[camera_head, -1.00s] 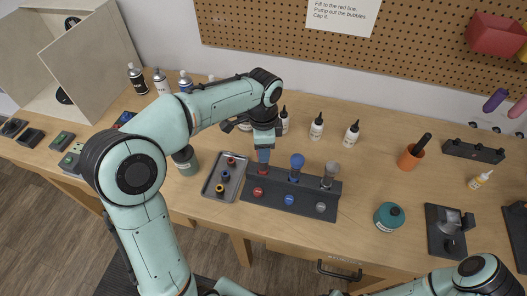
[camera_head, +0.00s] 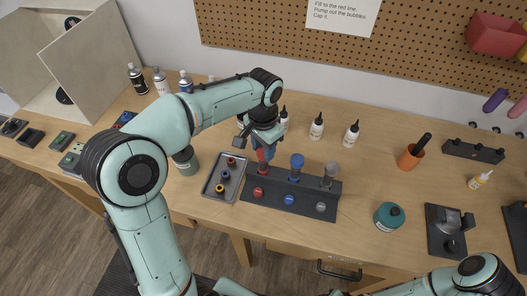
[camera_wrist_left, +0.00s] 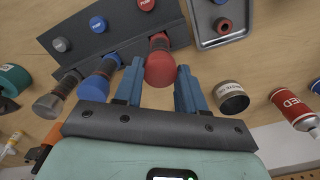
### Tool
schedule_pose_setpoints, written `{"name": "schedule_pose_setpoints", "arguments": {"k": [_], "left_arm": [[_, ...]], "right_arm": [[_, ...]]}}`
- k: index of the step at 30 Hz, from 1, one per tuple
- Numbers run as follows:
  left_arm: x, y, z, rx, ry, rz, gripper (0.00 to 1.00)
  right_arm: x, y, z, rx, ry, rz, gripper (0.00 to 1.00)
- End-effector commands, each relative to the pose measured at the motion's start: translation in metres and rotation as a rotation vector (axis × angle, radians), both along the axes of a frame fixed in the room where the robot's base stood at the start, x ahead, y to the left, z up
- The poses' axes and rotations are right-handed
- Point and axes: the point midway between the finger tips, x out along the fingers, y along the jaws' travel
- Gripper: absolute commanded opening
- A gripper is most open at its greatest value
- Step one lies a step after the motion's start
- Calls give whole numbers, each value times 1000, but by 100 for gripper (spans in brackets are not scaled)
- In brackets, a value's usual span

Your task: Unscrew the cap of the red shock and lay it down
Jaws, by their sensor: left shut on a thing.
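The red shock (camera_head: 263,168) stands at the left end of the dark rack (camera_head: 313,210). Its red cap (camera_wrist_left: 160,69) lies between the two blue fingers of my left gripper (camera_wrist_left: 160,76) in the left wrist view. My left gripper (camera_head: 265,150) is shut on this cap from above, and the cap still appears to be on or right at the shock's top. The contact at the thread cannot be made out. A grey metal tray (camera_head: 211,196) with several small rings stands just left of the rack. My right gripper is out of view.
A blue-capped shock (camera_head: 297,161) and a grey-capped shock (camera_head: 332,169) stand in the same rack, close to the right. A dark green can (camera_head: 185,160) stands left of the tray. Bottles stand behind. The table right of the rack has free room.

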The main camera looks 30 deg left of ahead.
Motion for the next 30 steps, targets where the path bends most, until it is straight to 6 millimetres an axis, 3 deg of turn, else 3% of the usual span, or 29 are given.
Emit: {"name": "schedule_pose_setpoints", "arguments": {"k": [7, 16, 26, 30], "left_arm": [[0, 0, 0, -1, -2, 13, 9], [0, -1, 1, -2, -1, 334, 9], [0, 0, 1, -1, -2, 372, 9], [0, -1, 1, -1, -1, 501, 9]], "right_arm": [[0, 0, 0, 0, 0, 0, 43], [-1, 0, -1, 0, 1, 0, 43], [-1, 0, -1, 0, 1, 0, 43], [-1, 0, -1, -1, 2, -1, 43]]}}
